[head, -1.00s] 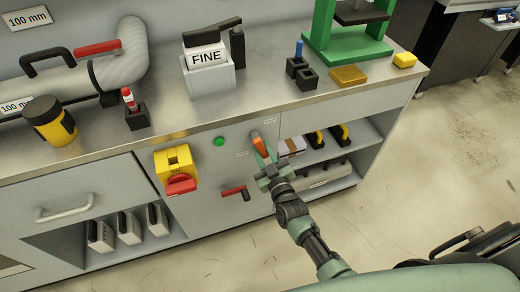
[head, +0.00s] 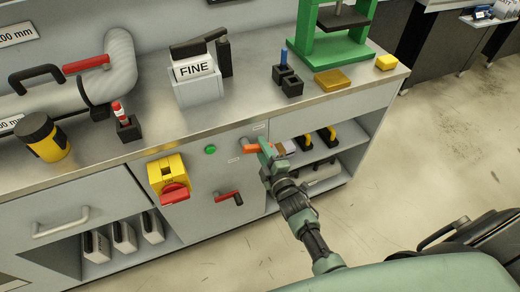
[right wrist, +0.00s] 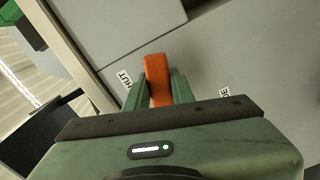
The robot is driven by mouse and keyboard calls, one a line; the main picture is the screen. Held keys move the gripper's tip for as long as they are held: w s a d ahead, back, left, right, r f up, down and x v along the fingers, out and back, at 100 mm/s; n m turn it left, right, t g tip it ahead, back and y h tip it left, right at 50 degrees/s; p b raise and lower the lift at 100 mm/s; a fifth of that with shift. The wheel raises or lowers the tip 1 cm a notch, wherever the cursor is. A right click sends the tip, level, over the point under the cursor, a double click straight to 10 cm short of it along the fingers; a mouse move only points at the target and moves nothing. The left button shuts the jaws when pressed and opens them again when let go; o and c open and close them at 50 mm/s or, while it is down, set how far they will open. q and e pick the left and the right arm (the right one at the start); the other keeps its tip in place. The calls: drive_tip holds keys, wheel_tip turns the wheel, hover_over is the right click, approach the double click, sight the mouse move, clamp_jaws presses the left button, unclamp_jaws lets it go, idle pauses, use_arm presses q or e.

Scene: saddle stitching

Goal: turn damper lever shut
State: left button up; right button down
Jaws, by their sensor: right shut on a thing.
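The orange damper lever (head: 250,147) is on the grey front panel of the bench and lies nearly level in the head view. My right gripper (head: 264,156) is shut on it. In the right wrist view the lever (right wrist: 157,75) stands between the two green fingers (right wrist: 158,90). A small white label ending in "HUT" (right wrist: 124,78) is just left of the lever there, and another partly cut label (right wrist: 224,92) is to its right. My left gripper is not in view.
An open shelf (head: 325,165) is to the right. The floor in front is clear.

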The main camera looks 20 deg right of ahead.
drive_tip(key=shift+d+r+n, duration=0.1)
drive_tip(key=shift+r+n, duration=0.25)
drive_tip(key=shift+n, duration=0.55)
drive_tip(key=shift+r+n, duration=0.35)
drive_tip(key=shift+n, duration=0.55)
drive_tip(key=c, duration=1.2)
unclamp_jaws()
drive_tip(key=s, duration=0.8)
drive_tip(key=shift+d+b, duration=0.15)
drive_tip(key=shift+b, duration=0.15)
